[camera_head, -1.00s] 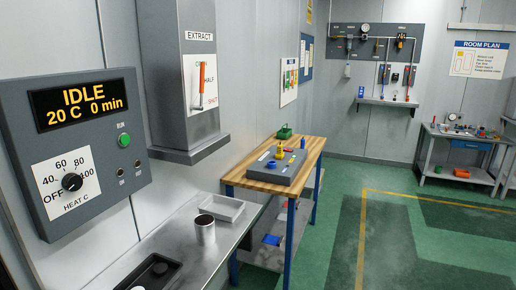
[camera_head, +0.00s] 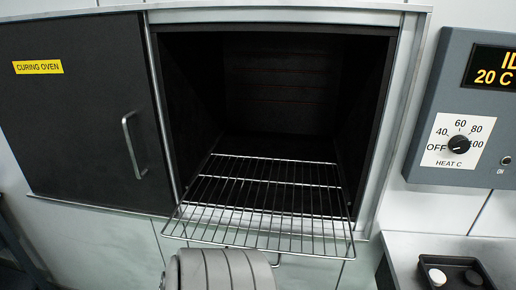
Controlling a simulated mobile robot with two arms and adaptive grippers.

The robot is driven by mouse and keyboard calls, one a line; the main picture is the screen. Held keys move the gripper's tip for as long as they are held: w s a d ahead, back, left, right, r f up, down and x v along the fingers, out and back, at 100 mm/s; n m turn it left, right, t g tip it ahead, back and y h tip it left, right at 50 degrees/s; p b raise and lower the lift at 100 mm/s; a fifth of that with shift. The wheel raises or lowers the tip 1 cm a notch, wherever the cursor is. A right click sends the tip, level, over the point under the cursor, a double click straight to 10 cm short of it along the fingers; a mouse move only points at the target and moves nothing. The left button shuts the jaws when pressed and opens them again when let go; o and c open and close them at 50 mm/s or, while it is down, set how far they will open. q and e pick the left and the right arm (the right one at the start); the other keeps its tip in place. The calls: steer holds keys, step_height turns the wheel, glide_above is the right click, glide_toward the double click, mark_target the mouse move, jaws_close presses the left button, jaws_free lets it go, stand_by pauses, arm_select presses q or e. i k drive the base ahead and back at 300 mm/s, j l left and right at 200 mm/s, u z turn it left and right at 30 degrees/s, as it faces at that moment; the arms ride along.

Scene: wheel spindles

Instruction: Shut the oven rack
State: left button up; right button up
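The oven rack (camera_head: 262,205), a bare wire grid, sticks out of the curing oven's opening, its front edge beyond the oven front and its rear inside. The oven cavity (camera_head: 275,90) is dark, and I see nothing on the rack. The dark oven door (camera_head: 80,115), with a yellow label and a vertical handle (camera_head: 134,145), is at the left, clear of the opening. Neither gripper's fingers are in view. A grey ribbed rounded part, which looks like mine, shows at the bottom just below the rack's front edge and hides a little there.
A control box (camera_head: 450,120) with a heat dial at OFF hangs on the wall to the right. Below it is a metal bench (camera_head: 415,245) with a black tray (camera_head: 450,275) holding small round items. The space inside the oven above the rack is clear.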

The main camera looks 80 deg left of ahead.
mark_target(276, 266)
steer(key=u, duration=2.65)
steer(key=k+j+u, duration=0.1)
steer(key=k, duration=0.05)
